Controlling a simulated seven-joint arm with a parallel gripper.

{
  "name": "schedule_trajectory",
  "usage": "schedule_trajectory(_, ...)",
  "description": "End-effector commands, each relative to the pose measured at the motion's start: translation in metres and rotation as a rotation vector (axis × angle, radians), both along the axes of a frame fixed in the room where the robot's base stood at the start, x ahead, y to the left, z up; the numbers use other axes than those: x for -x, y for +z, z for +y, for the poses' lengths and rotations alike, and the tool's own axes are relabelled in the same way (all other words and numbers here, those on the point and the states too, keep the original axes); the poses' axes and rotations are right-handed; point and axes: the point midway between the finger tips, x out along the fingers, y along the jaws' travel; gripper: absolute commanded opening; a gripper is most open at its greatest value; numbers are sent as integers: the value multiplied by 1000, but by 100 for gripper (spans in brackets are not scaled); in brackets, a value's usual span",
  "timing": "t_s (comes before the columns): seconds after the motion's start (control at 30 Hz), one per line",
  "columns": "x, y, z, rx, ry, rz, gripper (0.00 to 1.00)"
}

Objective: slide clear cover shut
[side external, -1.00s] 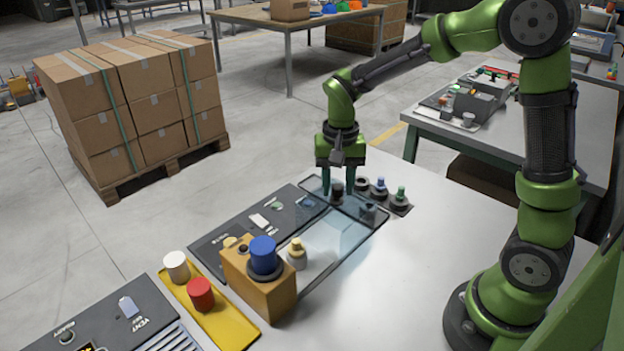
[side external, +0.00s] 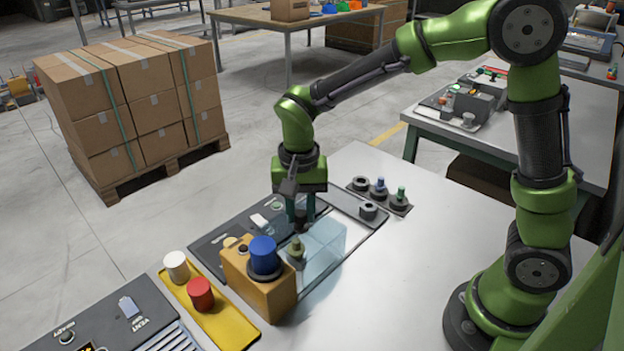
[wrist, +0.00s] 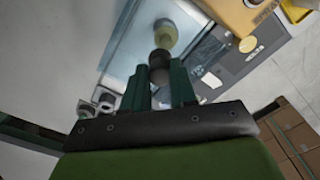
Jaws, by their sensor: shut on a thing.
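The clear cover (side external: 328,241) is a bluish see-through box over the middle of the dark panel with rails (side external: 370,236). A dark round knob (side external: 299,222) stands at its left side. My gripper (side external: 301,215) is shut on this knob, fingers pointing down. In the wrist view, the dark knob (wrist: 159,68) sits between the green fingertips. A pale yellowish knob (side external: 296,250) stands close in front of the gripper, and it also shows in the wrist view (wrist: 166,35). The cover's clear walls make its exact edges hard to tell.
A tan box with a blue button (side external: 263,252) stands at the panel's near end. A yellow tray (side external: 232,325) holds a white and a red cylinder. A dark strip with several small knobs (side external: 381,193) lies behind. The white table is clear on the right.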

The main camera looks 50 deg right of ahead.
Motion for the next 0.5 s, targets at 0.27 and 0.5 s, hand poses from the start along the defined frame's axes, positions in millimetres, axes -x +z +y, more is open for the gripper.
schedule_trajectory(0.27,-1,1,21,-2,0,-5,0)
schedule_trajectory(0.5,-1,1,23,-6,4,-6,34)
